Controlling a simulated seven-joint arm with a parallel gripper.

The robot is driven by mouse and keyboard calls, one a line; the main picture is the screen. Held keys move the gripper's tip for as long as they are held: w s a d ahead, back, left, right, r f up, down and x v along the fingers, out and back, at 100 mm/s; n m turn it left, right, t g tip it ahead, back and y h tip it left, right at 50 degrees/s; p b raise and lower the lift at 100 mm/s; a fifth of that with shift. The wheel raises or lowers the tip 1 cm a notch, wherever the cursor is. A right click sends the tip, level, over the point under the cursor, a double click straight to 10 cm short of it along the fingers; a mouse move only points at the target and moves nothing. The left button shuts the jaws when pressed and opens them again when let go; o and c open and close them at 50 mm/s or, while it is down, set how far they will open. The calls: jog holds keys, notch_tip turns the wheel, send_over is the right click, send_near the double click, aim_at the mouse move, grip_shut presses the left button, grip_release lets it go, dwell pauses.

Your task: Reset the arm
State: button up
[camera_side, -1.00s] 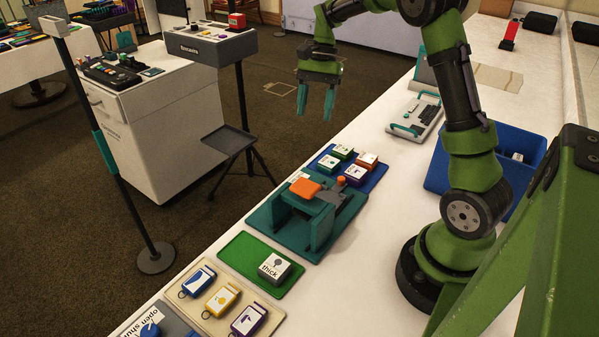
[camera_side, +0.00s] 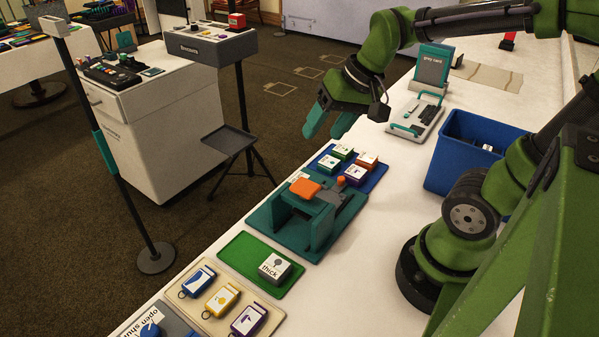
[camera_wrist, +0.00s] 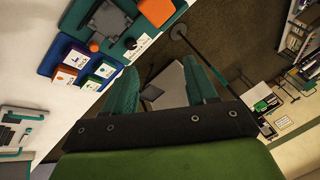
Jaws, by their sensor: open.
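My gripper (camera_side: 328,120) has teal fingers and hangs in the air above the far end of the white bench (camera_side: 372,215), near its left edge. The fingers are apart with nothing between them, as the wrist view (camera_wrist: 165,90) also shows. My green arm reaches over from the base at the right and is bent at the elbow. The fingertips sit above and apart from the blue mat (camera_side: 377,178) with several small coloured boxes on it.
A teal fixture with an orange block (camera_side: 305,188), a green tray (camera_side: 245,262) with a block marked "thick" (camera_side: 274,268), and a beige tray of tags (camera_side: 207,322) line the bench. A blue bin (camera_side: 450,165) and a grey-teal device (camera_side: 415,118) stand right of my gripper.

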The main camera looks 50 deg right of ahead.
jog(key=s+a+r+n+t, duration=0.2)
jog(key=s+a, duration=0.1)
jog(key=s, duration=0.1)
jog(key=shift+a+r, duration=0.2)
jog(key=shift+a, duration=0.15)
